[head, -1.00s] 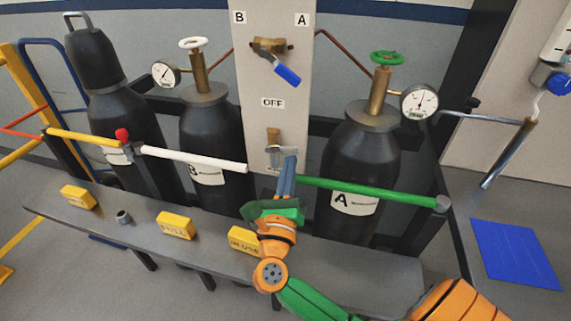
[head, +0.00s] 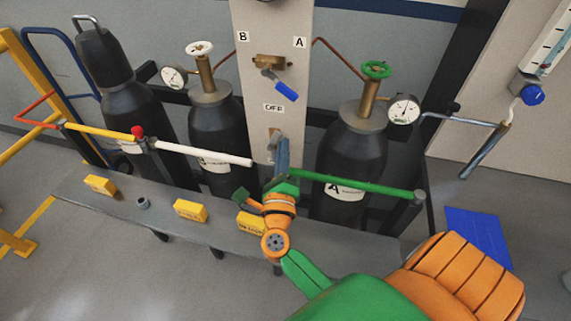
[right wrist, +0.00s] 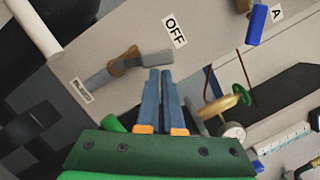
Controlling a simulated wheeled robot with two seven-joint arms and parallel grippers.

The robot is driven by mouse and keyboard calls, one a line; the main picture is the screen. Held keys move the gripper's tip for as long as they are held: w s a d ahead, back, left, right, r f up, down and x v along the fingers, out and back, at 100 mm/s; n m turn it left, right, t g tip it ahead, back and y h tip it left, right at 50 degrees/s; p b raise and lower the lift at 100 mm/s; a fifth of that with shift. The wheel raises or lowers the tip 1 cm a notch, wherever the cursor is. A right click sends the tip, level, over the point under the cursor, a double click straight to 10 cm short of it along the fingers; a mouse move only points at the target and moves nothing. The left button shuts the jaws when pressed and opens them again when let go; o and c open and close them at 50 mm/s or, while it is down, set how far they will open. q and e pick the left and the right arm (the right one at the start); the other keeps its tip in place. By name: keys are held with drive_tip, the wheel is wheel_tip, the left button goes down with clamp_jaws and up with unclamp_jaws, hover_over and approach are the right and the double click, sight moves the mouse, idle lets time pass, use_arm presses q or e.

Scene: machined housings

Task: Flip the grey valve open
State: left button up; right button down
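The grey valve (right wrist: 149,60) has a flat grey lever on a brass fitting, on the light panel below the OFF label. In the head view its fitting (head: 274,133) shows just above my right fingers, which partly hide the lever. My right gripper (head: 284,143) points up at the panel beside the lever. In the right wrist view its two blue fingers (right wrist: 160,72) are close together, with nothing seen between them. Their tips are just below the lever; I cannot tell whether they touch it. My left gripper is not in view.
A blue-handled valve (head: 285,88) is higher on the panel. The white bar (head: 205,153) and green bar (head: 355,183) lie either side of the gripper, before black cylinders (head: 350,150). Below, a grey shelf (head: 330,237) carries yellow blocks (head: 190,210).

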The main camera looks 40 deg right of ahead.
drive_tip(key=shift+w+a+r, duration=0.35)
drive_tip(key=shift+w+r, duration=0.1)
drive_tip(key=shift+r, duration=0.1)
drive_tip(key=shift+w+a, duration=0.1)
drive_tip(key=shift+a, duration=0.05)
idle(0.4)
